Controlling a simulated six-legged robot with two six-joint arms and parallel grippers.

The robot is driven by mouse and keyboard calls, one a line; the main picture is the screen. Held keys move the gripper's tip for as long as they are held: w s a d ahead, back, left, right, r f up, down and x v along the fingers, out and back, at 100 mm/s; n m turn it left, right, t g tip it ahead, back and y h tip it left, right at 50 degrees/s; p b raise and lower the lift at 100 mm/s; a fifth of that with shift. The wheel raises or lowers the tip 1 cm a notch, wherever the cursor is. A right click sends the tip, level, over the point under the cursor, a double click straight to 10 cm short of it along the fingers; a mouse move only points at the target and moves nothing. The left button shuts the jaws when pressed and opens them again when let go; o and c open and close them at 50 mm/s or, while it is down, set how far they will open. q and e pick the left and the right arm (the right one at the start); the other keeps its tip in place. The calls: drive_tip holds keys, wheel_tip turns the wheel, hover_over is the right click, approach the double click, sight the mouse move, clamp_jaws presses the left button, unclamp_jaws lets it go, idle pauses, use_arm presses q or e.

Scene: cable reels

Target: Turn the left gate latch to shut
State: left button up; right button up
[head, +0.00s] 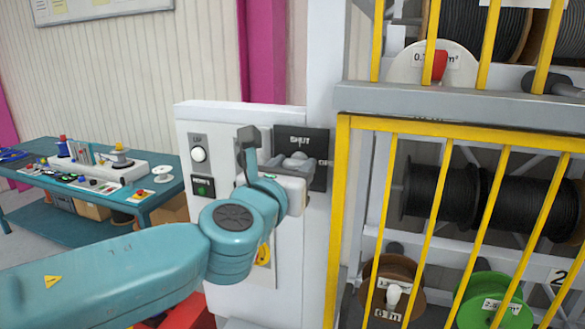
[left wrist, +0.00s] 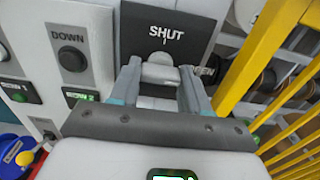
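The left gate latch is a grey handle (head: 297,160) on a dark plate (head: 318,145) marked SHUT at its top. More lettering at the plate's right edge is partly hidden. My left gripper (head: 284,171) is at the handle, and its fingers are hard to make out in the head view. In the left wrist view the two fingers (left wrist: 162,84) stand on either side of the latch handle (left wrist: 159,73) below the SHUT mark, and it fills the gap between them. The handle's exact angle is hard to tell. My right gripper is not in view.
A white panel (head: 235,110) with lamps and buttons carries the latch plate. The yellow barred gate (head: 340,200) stands just right of it, with cable reels (head: 432,192) behind. A teal workbench (head: 150,206) stands at left.

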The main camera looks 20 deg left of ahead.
use_arm(q)
drive_tip(key=shift+f+n+b, duration=0.1)
drive_tip(key=shift+n+b, duration=6.3)
drive_tip(key=shift+n, duration=2.5)
drive_tip(key=o, duration=1.1)
drive_tip(key=shift+c, duration=0.2)
drive_tip(key=shift+s, duration=0.15)
drive_tip(key=s+b, duration=0.4)
drive_tip(key=s, duration=1.2)
drive_tip(key=shift+a, duration=0.3)
